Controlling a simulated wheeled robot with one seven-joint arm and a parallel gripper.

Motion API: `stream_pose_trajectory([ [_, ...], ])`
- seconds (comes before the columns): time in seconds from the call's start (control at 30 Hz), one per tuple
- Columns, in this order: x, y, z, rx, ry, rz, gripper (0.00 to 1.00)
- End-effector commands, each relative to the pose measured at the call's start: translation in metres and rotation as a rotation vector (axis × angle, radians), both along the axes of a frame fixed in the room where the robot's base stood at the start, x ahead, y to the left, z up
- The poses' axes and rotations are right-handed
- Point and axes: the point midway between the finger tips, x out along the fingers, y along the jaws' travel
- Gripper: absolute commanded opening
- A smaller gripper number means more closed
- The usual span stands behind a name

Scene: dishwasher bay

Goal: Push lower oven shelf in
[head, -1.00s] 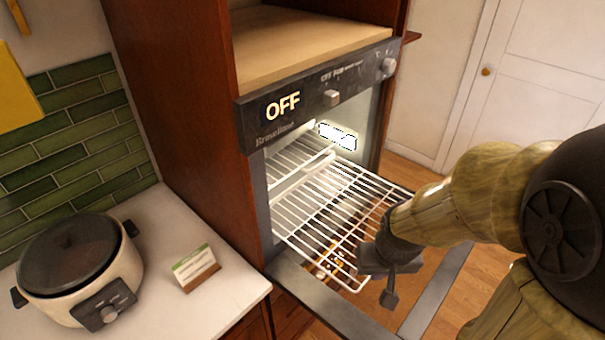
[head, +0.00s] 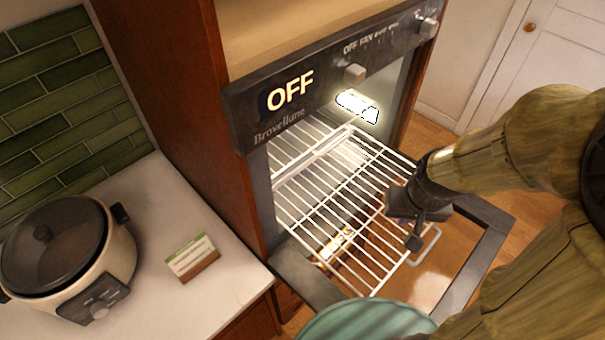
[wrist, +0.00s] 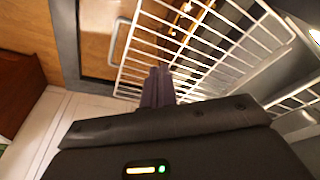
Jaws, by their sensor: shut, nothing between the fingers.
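The white wire oven shelf (head: 340,229) sticks out of the open oven, over the lowered door. In the wrist view the shelf (wrist: 215,50) fills the upper right. My gripper (head: 414,242) is at the shelf's front right part, near its outer edge. Its fingers (wrist: 158,85) are shut with nothing between them and point at the wires. I cannot tell whether they touch the shelf. Another rack (head: 290,140) shows farther inside the oven. My wrist hides the shelf's right front part.
The oven door (head: 462,285) lies open below the shelf. The control panel (head: 290,95) reads OFF. A counter at left holds a slow cooker (head: 70,255) and a small card in a wooden stand (head: 192,258). Wooden floor is free at the right.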

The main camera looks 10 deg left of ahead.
Motion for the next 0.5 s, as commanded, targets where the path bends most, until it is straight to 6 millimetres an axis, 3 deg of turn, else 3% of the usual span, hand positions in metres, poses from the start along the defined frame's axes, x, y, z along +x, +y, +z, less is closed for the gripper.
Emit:
stream_pose_trajectory([
  [0.27,0.018,0.0,-0.017,-0.001,-0.03,-0.034,0.0],
  [0.5,0.065,0.017,-0.066,0.125,-0.133,-0.134,0.0],
])
